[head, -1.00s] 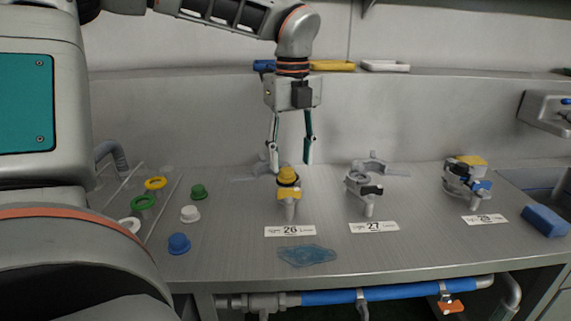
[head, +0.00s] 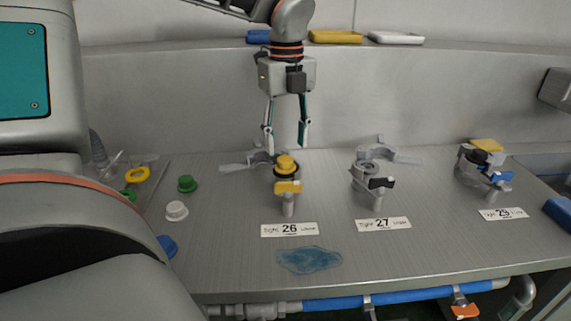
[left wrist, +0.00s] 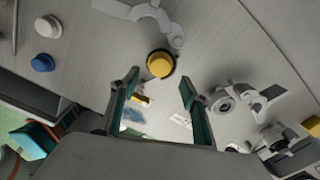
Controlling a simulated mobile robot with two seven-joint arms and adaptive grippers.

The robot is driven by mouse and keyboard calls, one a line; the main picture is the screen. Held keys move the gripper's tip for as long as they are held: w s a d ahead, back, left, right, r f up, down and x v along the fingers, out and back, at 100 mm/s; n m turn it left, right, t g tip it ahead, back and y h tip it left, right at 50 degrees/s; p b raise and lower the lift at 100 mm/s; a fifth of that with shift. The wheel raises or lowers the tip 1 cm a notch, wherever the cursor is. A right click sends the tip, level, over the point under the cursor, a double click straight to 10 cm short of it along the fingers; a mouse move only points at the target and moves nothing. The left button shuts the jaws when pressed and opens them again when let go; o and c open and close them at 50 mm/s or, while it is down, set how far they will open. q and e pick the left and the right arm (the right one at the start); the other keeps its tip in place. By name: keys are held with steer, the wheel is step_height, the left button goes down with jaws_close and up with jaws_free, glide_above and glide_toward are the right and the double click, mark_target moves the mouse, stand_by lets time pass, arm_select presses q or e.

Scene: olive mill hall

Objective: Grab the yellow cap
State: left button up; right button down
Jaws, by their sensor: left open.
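The yellow cap (head: 285,162) sits on top of the valve fitting (head: 289,206) behind the label marked 26. It has a dark ring under it, and a yellow lever sticks out in front. My left gripper (head: 286,141) points down just above the cap, open and empty, its fingers apart. In the left wrist view the yellow cap (left wrist: 160,64) shows just beyond the gap between the open fingertips (left wrist: 160,80). My right gripper is not in view.
Loose caps lie at the left: a yellow ring (head: 137,175), a green cap (head: 187,184), a white cap (head: 176,211) and a blue one (head: 167,246). Fittings 27 (head: 370,178) and 29 (head: 478,165) stand to the right. A blue puddle-like patch (head: 309,260) lies in front.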

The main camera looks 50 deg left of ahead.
mark_target(285, 159)
arm_select(q)
steer(key=f, duration=0.4)
steer(key=shift+a+f, duration=0.2)
steer(key=shift+f, duration=0.05)
steer(key=c, duration=1.1)
steer(key=shift+r, duration=0.15)
steer(key=shift+c, duration=0.2)
